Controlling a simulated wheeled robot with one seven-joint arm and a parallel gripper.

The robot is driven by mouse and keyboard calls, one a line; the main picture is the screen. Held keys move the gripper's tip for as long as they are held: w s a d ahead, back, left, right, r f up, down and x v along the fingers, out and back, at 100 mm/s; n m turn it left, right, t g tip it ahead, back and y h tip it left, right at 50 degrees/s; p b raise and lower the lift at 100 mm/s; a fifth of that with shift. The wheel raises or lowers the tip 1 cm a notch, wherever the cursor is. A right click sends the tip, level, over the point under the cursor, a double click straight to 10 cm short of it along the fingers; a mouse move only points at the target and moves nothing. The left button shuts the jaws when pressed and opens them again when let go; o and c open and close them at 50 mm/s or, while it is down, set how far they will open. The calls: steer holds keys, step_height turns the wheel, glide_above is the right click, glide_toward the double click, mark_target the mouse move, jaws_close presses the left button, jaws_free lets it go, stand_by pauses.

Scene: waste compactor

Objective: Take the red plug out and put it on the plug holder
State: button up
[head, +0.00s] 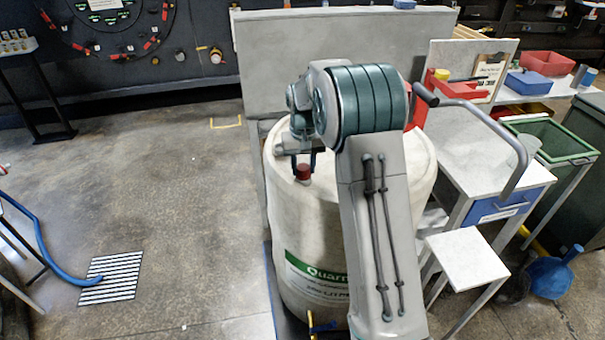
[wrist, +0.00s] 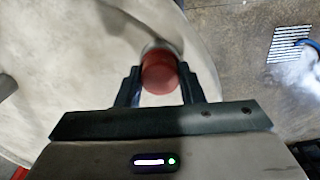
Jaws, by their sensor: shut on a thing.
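The red plug (head: 304,171) is at the top of the large white drum (head: 310,220), near its left side. My gripper (head: 303,160) points down from above and is shut on the plug. In the wrist view, the red plug (wrist: 160,72) sits between the two dark fingers of my gripper (wrist: 160,88). A pale grey collar (wrist: 158,46) shows just past the plug; I cannot tell whether the plug is seated in it or raised. My arm hides part of the drum top. I cannot make out the plug holder for certain.
A grey panel (head: 330,45) stands behind the drum. To the right are a workbench (head: 475,160) with a curved grey handle (head: 490,108), a small white stool (head: 467,258) and a green-rimmed bin (head: 555,135).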

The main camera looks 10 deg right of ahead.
steer(key=shift+n, duration=1)
steer(key=shift+r+p, duration=0.4)
steer(key=shift+r, duration=0.15)
steer(key=shift+r+p, duration=1.55)
steer(key=shift+r, duration=0.8)
